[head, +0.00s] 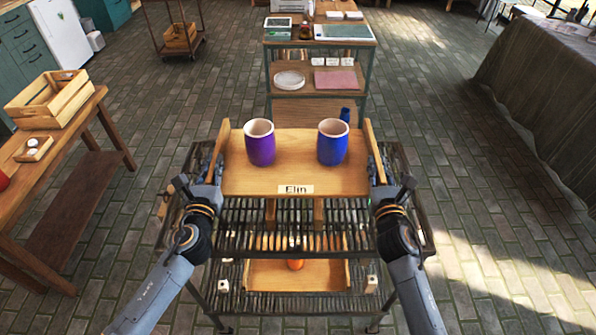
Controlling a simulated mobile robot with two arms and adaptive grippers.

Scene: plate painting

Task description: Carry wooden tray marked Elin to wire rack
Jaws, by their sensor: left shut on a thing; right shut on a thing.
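The wooden tray marked Elin (240,184) is level in front of me, with its label on the near edge. A purple cup (260,143) and a blue cup (332,142) stand upright on it, apart from each other. My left gripper (214,172) is shut on the tray's left side and my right gripper (379,172) is shut on its right side. The wire rack (290,213) is below the tray in the picture. The tray covers part of its top shelf, and I cannot tell whether the tray touches it.
The rack's lower shelf holds another wooden tray (262,275) with an orange item. A shelf unit (285,75) stands behind. A wooden table with a crate (50,98) is at left, and a cloth-covered table (545,100) at right. The brick floor at right is clear.

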